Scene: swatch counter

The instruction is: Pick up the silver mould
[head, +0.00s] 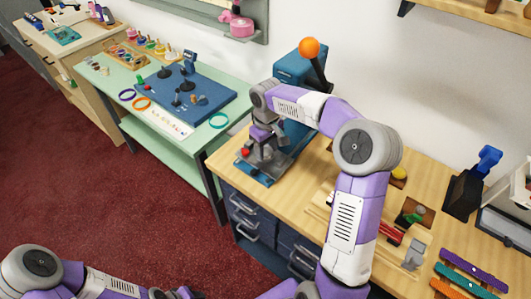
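My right arm reaches over the wooden counter. My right gripper (264,154) points down at the base of a blue lever press (288,69) with an orange ball. Grey metal parts (285,160) lie on the press base by the fingers; I cannot tell whether one is the silver mould or whether the fingers hold anything. A small silver-grey block (414,256) stands on the counter further right, apart from the gripper; it may be the mould. My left gripper (178,293) is low at the bottom edge, partly cut off, away from the counter.
A wooden holder with a green-topped piece (414,215), colored strips (470,272) and a dark blue-handled tool (472,185) occupy the counter's right. A green table (120,92) with a blue mat stands left.

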